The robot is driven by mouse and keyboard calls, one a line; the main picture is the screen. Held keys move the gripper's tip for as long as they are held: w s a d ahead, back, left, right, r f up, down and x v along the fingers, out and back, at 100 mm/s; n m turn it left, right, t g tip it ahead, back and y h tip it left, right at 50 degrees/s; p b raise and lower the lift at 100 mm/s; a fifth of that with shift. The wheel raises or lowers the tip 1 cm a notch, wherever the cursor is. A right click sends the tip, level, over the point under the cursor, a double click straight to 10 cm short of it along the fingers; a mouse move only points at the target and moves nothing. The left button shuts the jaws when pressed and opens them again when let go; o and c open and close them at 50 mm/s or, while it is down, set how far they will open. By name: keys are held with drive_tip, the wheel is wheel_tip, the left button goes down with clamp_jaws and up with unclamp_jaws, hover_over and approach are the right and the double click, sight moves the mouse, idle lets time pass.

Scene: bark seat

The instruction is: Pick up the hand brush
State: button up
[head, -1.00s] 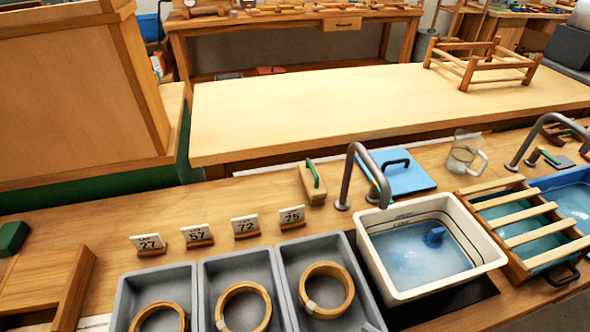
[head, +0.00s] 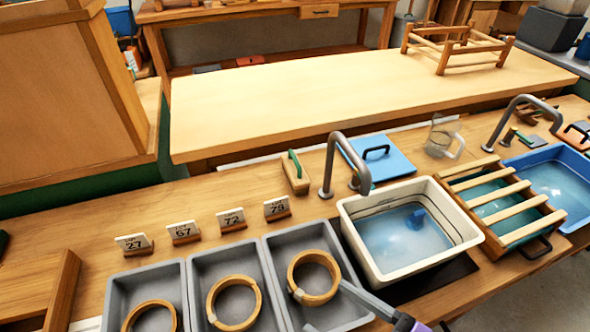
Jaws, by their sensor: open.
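A small wooden block with a green strip along its top (head: 297,177), which looks like the hand brush, rests on the wooden counter left of the near grey tap. It is small in the head view and its bristles cannot be made out. My gripper (head: 326,308) enters at the bottom edge, over the right-hand grey tray. Its grey fingers are apart, and nothing shows between them. Most of it is cut off by the frame. The block is farther back on the counter, well clear of it.
Grey trays (head: 275,243) with wooden rings stand at the front, with number cards (head: 231,219) behind them. A white water basin (head: 470,236), a blue lidded board (head: 398,162) and the tap (head: 328,170) stand to the right.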

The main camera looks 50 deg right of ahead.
drive_tip(key=w+d+r+m+t+h+p, duration=0.15)
drive_tip(key=w+d, duration=0.25)
drive_tip(key=w, duration=0.5)
drive_tip(key=m+g+p, duration=0.5)
drive_tip(key=g+p, duration=0.2)
drive_tip(key=g, duration=0.7)
hover_over(293, 165)
drive_tip(key=s, duration=0.2)
drive_tip(key=shift+n, duration=0.25)
drive_tip(key=f, duration=0.5)
drive_tip(key=shift+a+f, duration=0.15)
drive_tip(key=shift+a, duration=0.15)
drive_tip(key=shift+s+a+f, duration=0.15)
drive_tip(key=shift+s, duration=0.1)
drive_tip(key=shift+f, duration=0.25)
drive_tip(key=shift+a+p+x, duration=0.15)
drive_tip(key=shift+p+x, duration=0.05)
drive_tip(key=shift+x, duration=1.65)
drive_tip(key=shift+a+p+x, duration=0.15)
drive_tip(key=shift+p+x, duration=0.05)
drive_tip(key=shift+x, duration=1.65)
drive_tip(key=shift+w, duration=0.1)
clamp_jaws()
